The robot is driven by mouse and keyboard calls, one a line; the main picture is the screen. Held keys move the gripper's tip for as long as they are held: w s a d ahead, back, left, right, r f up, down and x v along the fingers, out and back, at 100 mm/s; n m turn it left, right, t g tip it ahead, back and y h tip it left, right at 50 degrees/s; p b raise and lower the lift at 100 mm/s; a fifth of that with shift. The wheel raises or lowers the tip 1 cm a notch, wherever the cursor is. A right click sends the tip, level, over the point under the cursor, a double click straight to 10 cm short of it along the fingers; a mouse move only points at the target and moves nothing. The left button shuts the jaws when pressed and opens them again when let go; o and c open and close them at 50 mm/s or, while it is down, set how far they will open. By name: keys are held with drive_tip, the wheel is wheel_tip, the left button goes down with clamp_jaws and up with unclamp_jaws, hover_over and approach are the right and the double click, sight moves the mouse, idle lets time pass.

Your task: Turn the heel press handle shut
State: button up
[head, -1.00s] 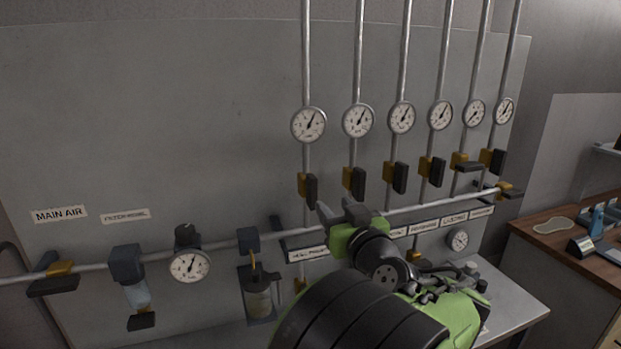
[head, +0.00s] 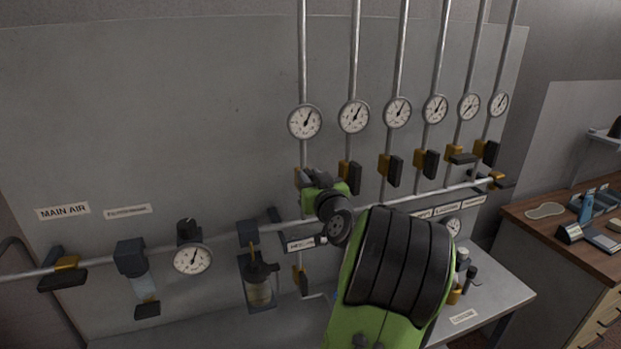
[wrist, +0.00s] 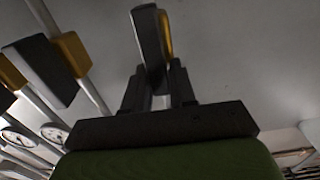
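The heel press valve, judged by the partly legible label (head: 304,245) below its pipe, is the leftmost of the row. Its yellow body (head: 298,180) shows beside my gripper in the head view, and its dark handle is mostly hidden there. My gripper (head: 312,178) is up at this valve. In the wrist view the dark handle (wrist: 148,38) stands between the two fingertips of my gripper (wrist: 163,72), with the yellow body (wrist: 166,34) just behind it. The fingers lie close on both sides of the handle; whether they press on it I cannot tell.
A similar valve (head: 349,172) sits close to the right, with more beyond it. Round gauges (head: 305,121) hang above. The horizontal main pipe (head: 90,264) and a filter bowl (head: 260,289) are lower left. A workbench (head: 540,222) stands at the right.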

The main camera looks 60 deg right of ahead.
clamp_jaws()
drive_tip(key=shift+s+d+f+m+b, duration=0.3)
drive_tip(key=shift+f+m, duration=0.15)
drive_tip(key=shift+m, duration=2.5)
drive_tip(key=shift+s+d+f+m+b, duration=0.2)
drive_tip(key=shift+s+d+f+m, duration=0.25)
drive_tip(key=shift+m, duration=2.55)
drive_tip(key=shift+s+d+f+m+b, duration=0.25)
drive_tip(key=shift+f+m, duration=0.25)
drive_tip(key=shift+m, duration=2.45)
drive_tip(key=shift+f, duration=0.1)
drive_tip(key=shift+o, duration=2.1)
unclamp_jaws()
